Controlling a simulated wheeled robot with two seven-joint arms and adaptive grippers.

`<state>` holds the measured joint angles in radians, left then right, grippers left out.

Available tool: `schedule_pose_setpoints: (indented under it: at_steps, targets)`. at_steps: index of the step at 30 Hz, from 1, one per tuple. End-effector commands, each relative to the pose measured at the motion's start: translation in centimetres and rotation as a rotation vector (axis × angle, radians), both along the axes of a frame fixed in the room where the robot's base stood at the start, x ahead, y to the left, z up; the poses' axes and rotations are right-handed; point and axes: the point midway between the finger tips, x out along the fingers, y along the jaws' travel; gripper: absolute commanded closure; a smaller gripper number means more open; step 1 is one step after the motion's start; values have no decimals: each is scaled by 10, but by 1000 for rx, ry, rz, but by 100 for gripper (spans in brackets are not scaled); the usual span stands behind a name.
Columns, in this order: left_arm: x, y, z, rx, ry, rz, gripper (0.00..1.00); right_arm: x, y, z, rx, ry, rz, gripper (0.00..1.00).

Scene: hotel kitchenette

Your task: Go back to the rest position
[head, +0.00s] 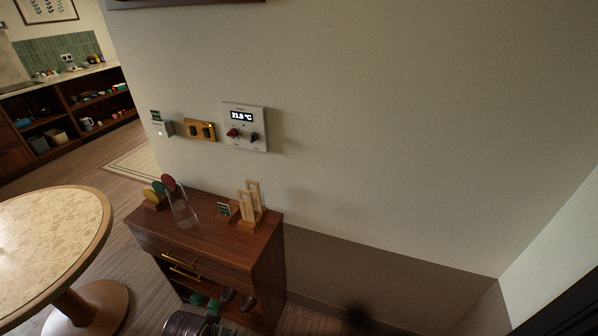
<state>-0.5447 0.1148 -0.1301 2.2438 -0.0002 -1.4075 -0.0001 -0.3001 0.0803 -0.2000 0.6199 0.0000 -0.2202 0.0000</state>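Neither of my grippers shows in the head view, so I cannot see whether they are open or shut. The view looks down at a wall and a dark wooden cabinet (205,250). A thermostat panel (244,127) with a lit display, a red knob and a dark knob is on the wall above the cabinet. A wooden switch plate (200,130) is to its left.
The cabinet top bears a glass carafe (181,208) and small wooden stands (250,205). A round table (48,240) stands at the left. Shelves (95,95) are at the far left. A dark shape at the lower right edge is unclear.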

Motion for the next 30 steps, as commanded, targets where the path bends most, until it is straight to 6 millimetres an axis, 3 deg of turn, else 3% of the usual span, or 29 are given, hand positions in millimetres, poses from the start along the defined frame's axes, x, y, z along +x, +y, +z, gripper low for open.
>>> schedule_pose_setpoints:
  at_steps: [3, 14, 30]
  targets:
    - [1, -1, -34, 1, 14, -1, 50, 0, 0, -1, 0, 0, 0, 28]
    - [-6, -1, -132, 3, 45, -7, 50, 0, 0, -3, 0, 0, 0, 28]
    - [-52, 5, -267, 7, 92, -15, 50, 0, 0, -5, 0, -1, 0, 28]
